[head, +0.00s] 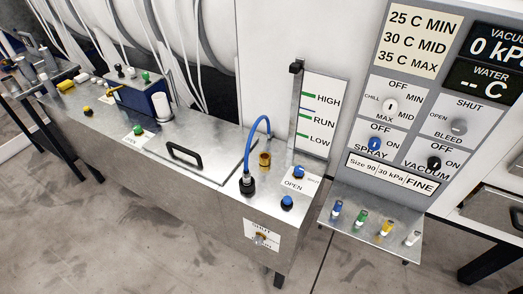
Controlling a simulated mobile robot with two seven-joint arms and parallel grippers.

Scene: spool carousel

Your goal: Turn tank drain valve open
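A long metal tank (190,190) runs from the left to the middle of the head view. On its front face near the right end is a small valve handle (261,238) on a white plate (252,230) reading SHUT at the top; the lower lettering is too small to read. On the tank top a blue knob (298,172) sits by an OPEN/SHUT label (294,185). No label naming the drain is legible, so I cannot tell for certain which is the drain valve. Neither of my grippers is in view.
A blue hose (257,122) arches from a black fitting (247,185) near a brass fitting (265,160). A black-handled lid (200,158) covers the tank's middle. Right stand a control panel (415,90) and a shelf (350,205) with several coloured pegs. The floor in front is clear.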

